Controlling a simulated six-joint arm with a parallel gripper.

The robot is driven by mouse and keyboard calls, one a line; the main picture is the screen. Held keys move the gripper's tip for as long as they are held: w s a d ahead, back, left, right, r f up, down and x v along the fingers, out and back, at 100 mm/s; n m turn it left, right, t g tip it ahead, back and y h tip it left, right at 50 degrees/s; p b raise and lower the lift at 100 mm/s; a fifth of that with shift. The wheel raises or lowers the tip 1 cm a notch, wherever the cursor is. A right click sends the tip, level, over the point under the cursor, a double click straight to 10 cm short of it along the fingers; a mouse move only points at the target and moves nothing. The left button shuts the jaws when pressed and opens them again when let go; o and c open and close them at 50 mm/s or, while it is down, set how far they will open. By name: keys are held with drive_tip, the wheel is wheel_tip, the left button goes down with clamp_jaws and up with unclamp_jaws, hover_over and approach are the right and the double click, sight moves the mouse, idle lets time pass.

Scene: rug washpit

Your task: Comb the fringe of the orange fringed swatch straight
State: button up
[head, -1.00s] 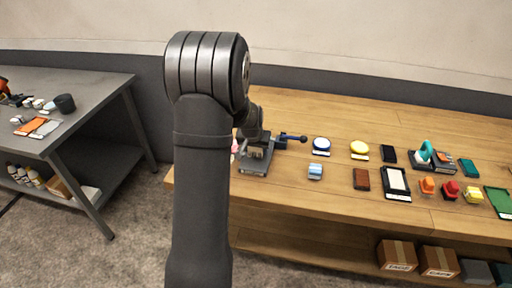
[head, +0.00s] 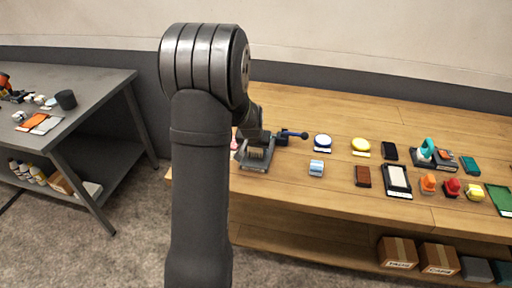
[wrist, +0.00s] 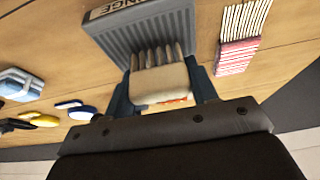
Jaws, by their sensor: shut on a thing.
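My gripper (wrist: 162,92) is shut on a cream comb block (wrist: 160,84) with several pale teeth. In the wrist view the teeth point towards a grey ribbed tray (wrist: 150,30), whose label is partly cut off and reads "NGE". The teeth overlap the tray in the picture; I cannot tell whether they touch it. In the head view my gripper (head: 256,146) is at the tray (head: 242,160), partly hidden by my arm. A small orange piece (head: 37,121), possibly the orange fringed swatch, lies on the grey table at the far left. Its fringe is too small to make out.
A red-and-white striped piece (wrist: 240,35) lies beside the tray. The grey table (head: 100,82) stands apart across a floor gap.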

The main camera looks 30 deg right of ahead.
drive_tip(key=shift+s+a, duration=0.3)
drive_tip(key=shift+s+a, duration=0.15)
drive_tip(key=shift+a, duration=0.05)
idle(0.4)
drive_tip(key=shift+r, duration=2.55)
drive_tip(key=w+d, duration=0.3)
drive_tip(key=shift+w+d+f, duration=0.2)
drive_tip(key=shift+w+d, duration=0.05)
drive_tip(key=shift+d, duration=0.05)
drive_tip(key=shift+f, duration=1.8)
